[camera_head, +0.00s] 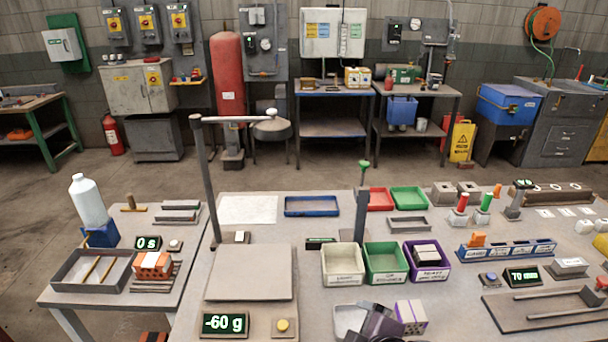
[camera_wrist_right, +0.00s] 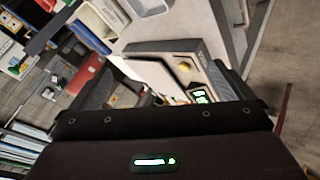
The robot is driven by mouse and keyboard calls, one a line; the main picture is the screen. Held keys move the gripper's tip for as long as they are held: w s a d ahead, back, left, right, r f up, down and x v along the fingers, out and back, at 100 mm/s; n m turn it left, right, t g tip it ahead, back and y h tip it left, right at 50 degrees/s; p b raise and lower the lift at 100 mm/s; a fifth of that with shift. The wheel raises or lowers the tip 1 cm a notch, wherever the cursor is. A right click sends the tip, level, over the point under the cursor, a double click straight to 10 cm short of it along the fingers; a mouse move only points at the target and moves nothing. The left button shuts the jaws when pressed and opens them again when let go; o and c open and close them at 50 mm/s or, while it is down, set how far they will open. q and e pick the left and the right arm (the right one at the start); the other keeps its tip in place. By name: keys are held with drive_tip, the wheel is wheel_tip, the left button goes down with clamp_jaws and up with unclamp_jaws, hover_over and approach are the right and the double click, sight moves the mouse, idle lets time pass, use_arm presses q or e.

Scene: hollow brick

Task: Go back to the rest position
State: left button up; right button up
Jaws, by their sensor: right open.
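My right gripper (camera_head: 378,322) shows as a dark shape at the bottom edge of the head view, over the front of the table, partly cut off. It also fills the lower part of the right wrist view (camera_wrist_right: 172,88), its jaws apart with nothing seen between them. A purple-and-white block (camera_head: 411,315) is just right of it in the head view; I cannot tell whether they touch. An orange hollow brick (camera_head: 150,266) with a white top sits on the left table, far from the gripper. My left gripper is not in view.
A scale plate (camera_head: 248,272) stands left of the gripper, its display (camera_head: 225,324) reading -60 g. White (camera_head: 343,279), green (camera_head: 387,278) and purple (camera_head: 428,275) bins stand behind the gripper. A tall post (camera_head: 207,180) rises behind the scale.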

drive_tip(key=s+d+f+m+g+h, duration=0.3)
drive_tip(key=s+d+f+m+g, duration=0.2)
drive_tip(key=s+d+f+m, duration=0.45)
wheel_tip(320, 180, down, 26)
drive_tip(key=s+d+m+g, duration=0.1)
drive_tip(key=s+m, duration=0.1)
drive_tip(key=s+d+f, duration=0.2)
drive_tip(key=s+f, duration=0.8)
drive_tip(key=s+d+f+g, duration=0.1)
drive_tip(key=s+d+f, duration=0.1)
drive_tip(key=s+f, duration=0.8)
drive_tip(key=shift+s+f+g, duration=0.2)
drive_tip(key=shift+f+g, duration=0.1)
